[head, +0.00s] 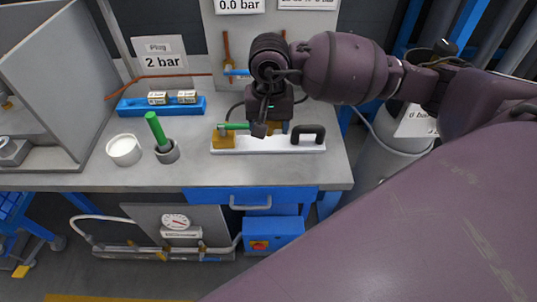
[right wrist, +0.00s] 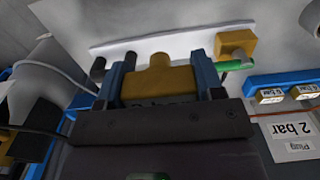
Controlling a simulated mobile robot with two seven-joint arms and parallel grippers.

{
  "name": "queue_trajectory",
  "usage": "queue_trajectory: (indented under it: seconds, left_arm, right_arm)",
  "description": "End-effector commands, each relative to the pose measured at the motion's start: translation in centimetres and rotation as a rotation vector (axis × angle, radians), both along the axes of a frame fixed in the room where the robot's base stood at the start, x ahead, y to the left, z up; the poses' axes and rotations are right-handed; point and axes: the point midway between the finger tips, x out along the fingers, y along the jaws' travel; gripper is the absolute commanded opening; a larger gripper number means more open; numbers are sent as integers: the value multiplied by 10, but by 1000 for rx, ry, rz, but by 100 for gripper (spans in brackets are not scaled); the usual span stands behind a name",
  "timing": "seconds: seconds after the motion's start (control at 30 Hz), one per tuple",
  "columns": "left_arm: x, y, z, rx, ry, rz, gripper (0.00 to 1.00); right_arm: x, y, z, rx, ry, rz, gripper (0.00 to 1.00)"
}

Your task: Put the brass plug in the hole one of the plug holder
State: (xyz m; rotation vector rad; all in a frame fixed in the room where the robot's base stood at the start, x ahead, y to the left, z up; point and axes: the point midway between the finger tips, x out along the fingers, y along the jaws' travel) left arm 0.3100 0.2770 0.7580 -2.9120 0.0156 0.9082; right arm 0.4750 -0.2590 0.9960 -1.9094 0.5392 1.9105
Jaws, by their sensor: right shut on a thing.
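The brass plug (right wrist: 155,85) is between the two blue fingers of my right gripper (right wrist: 161,72) in the right wrist view. It is a wide brass block with a rounded boss and faint lettering. In the head view my right gripper (head: 272,127) is low over the white plate, and the plug is mostly hidden there. The plug holder, which seems to be the blue rack (head: 131,110), lies at the back left of the bench with two labelled brass pieces (head: 187,97) on it. Its holes cannot be made out. My left gripper is not in view.
A white cup (head: 124,150) and a grey cup (head: 168,153) with a green-handled tool stand at left. A grey panel (head: 60,60) rises beyond them.

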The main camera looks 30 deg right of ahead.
Motion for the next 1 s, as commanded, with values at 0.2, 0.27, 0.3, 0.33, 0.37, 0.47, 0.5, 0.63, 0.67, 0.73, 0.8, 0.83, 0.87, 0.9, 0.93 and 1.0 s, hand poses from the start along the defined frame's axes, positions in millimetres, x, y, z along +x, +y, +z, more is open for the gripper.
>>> queue_trajectory:
  seconds: [0.2,0.27,0.3,0.33,0.37,0.47,0.5,0.63,0.67,0.73,0.8,0.83,0.87,0.9,0.93,1.0]
  left_arm:
    - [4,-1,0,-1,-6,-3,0]
    - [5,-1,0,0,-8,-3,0]
    - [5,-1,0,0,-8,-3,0]
    - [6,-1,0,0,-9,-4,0]
    - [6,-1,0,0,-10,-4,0]
    - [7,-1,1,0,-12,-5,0]
    - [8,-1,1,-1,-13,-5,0]
    - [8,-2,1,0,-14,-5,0]
    - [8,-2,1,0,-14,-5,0]
    - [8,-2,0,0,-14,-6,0]
    - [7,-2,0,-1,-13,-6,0]
    - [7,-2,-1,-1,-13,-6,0]
    - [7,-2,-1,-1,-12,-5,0]
    - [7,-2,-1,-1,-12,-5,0]
    - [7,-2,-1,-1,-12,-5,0]
    - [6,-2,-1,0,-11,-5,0]
  right_arm:
    - [-1,0,-48,1,4,-1,35]
    - [-1,0,-58,1,3,-1,35]
    - [0,0,-64,0,2,-1,35]
    - [-1,0,-67,0,2,0,35]
    - [0,0,-70,1,2,0,35]
    - [0,0,-76,0,0,0,35]
    - [0,0,-77,0,0,0,35]
    - [0,0,-86,0,1,0,35]
    - [0,0,-90,-1,3,0,35]
    - [-1,1,-100,2,3,0,35]
    - [0,0,-110,0,2,-1,35]
    - [0,0,-113,1,3,-1,35]
    - [-1,0,-116,1,3,0,35]
    - [0,0,-119,0,1,1,35]
    - [0,0,-120,0,0,1,35]
    - [0,0,-120,-1,-1,1,35]
